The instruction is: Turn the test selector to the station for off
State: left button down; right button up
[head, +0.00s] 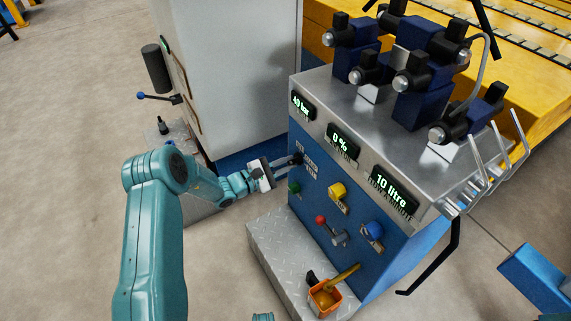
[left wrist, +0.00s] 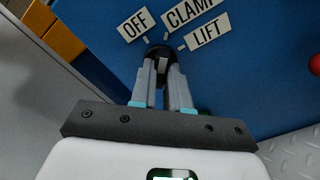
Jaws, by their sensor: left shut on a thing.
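The test selector (head: 297,158) is a small black knob on the blue front panel of the console, below the "40 bar" display. In the left wrist view the selector (left wrist: 157,50) sits under white labels reading OFF (left wrist: 134,25), CLAMP (left wrist: 190,12) and LIFT (left wrist: 210,30), each with a short tick mark. My left gripper (head: 290,162) reaches the knob from the left. In the left wrist view its two grey fingers (left wrist: 162,68) converge and are shut on the selector. The fingers partly cover the knob, so I cannot tell which label it points to.
An orange container (head: 325,300) stands on the metal step (head: 275,255) below. A pale cabinet (head: 235,75) stands behind my left arm.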

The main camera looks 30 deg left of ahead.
pick_arm(q)
jog(key=shift+n, duration=0.3)
jog(key=n, duration=0.3)
jog(key=shift+n+p, duration=0.3)
jog(key=shift+p, duration=0.1)
jog(key=shift+n+p, duration=0.45)
jog(key=shift+n, duration=1.75)
jog(key=c, duration=1.1)
grip_release()
jog(key=shift+s, duration=0.1)
jog(key=p+v, duration=0.3)
jog(key=v, duration=1.3)
jog(key=shift+p, duration=0.35)
